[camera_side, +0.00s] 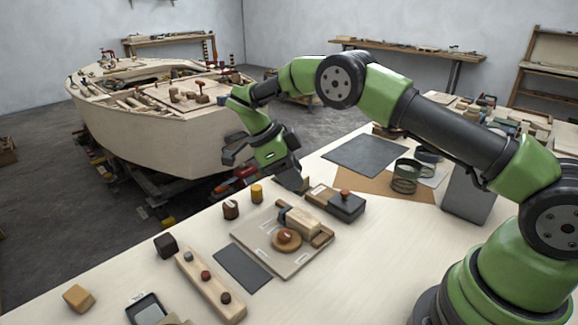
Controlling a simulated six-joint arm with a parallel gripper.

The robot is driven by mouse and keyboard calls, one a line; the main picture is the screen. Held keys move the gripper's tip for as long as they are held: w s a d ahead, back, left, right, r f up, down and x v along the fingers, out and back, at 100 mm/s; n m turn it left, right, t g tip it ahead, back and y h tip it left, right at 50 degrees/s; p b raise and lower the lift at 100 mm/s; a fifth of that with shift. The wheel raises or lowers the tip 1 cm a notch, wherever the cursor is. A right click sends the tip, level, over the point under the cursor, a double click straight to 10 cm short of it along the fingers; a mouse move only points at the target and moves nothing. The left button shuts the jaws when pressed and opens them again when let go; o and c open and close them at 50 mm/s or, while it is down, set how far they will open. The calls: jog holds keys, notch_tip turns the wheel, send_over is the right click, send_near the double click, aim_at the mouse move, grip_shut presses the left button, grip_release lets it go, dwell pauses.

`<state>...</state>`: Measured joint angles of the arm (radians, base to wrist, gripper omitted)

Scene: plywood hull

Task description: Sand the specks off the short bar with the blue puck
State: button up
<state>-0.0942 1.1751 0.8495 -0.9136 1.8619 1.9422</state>
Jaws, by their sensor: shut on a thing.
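My gripper (292,180) is above the table, just behind the work board (270,262). It is shut on a small dark thing at its tips; its shape and colour are too unclear to call it the blue puck. No clearly blue puck shows elsewhere. On the board lie a pale wooden block (303,222) with a grey end, a round brown disc (287,241) with a red-brown knob, and a narrow brown piece (322,238). I cannot tell for sure which piece is the short bar. No specks can be made out at this size.
A black box with a brown knob (346,205) stands right of the gripper. A long pale bar (208,284) with knobs and a dark sheet (242,270) lie in front. A boat hull (150,135) stands behind.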

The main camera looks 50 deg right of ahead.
aim_at(299, 209)
notch_tip(299, 209, down, 6)
jog(key=shift+f, duration=0.15)
jog(key=shift+s, duration=0.4)
jog(key=shift+c, duration=0.6)
jog(key=shift+s, duration=2.95)
jog(key=shift+w, duration=3.45)
jog(key=shift+s+r, duration=0.1)
jog(key=shift+r, duration=4.1)
